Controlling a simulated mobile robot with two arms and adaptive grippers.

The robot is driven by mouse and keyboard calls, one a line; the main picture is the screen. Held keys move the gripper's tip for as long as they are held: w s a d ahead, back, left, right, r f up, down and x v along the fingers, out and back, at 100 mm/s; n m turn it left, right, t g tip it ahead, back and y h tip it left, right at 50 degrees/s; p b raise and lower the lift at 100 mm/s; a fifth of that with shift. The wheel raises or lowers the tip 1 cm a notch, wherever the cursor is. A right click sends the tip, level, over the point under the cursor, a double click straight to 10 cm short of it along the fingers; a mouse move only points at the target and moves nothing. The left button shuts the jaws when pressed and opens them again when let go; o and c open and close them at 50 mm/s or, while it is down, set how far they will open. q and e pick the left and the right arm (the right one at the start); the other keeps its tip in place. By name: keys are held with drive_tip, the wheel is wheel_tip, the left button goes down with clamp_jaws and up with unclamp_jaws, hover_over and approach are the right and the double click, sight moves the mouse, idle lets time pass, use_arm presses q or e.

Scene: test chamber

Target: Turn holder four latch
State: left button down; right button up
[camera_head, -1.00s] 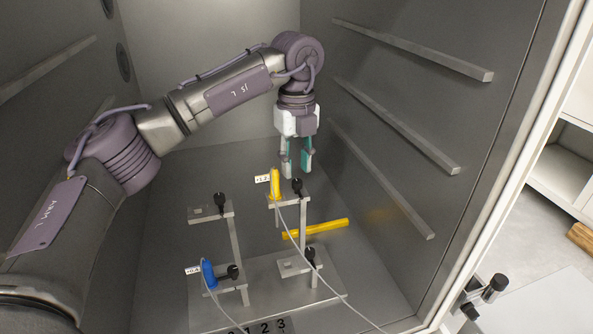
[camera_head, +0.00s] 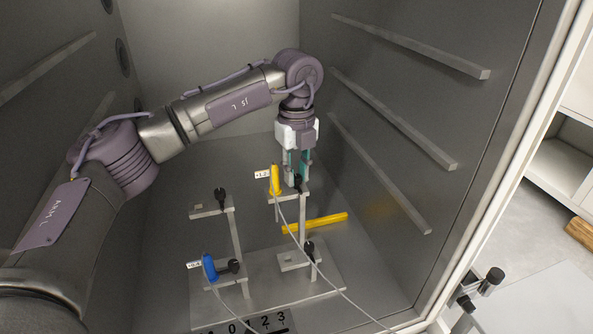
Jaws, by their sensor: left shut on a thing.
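Several small metal holders with black latches stand on a plate on the chamber floor. My left gripper (camera_head: 297,172) points down at the upper right holder (camera_head: 280,197) and is shut on its black latch (camera_head: 298,181). The fingers partly hide the latch. A yellow probe (camera_head: 275,180) with a cable stands in that holder, just left of the fingers. The other black latches are at the upper left holder (camera_head: 221,195), the lower left holder (camera_head: 234,266) and the lower right holder (camera_head: 309,249). My right gripper is not in view.
A blue probe (camera_head: 209,268) with a cable is in the lower left holder. A yellow bar (camera_head: 315,223) lies behind the lower right holder. Shelf rails (camera_head: 395,120) line the right wall. The door edge (camera_head: 500,170) is at right. Two cables run toward the front.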

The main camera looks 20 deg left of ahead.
use_arm(q)
drive_tip(key=m+b, duration=0.1)
drive_tip(key=m, duration=0.2)
drive_tip(key=shift+m, duration=0.4)
drive_tip(key=m+b, duration=0.1)
drive_tip(key=m, duration=0.8)
drive_tip(key=shift+r+m+b, duration=0.1)
drive_tip(key=shift+m+b, duration=0.3)
drive_tip(key=shift+m, duration=1.9)
drive_tip(key=c, duration=1.3)
unclamp_jaws()
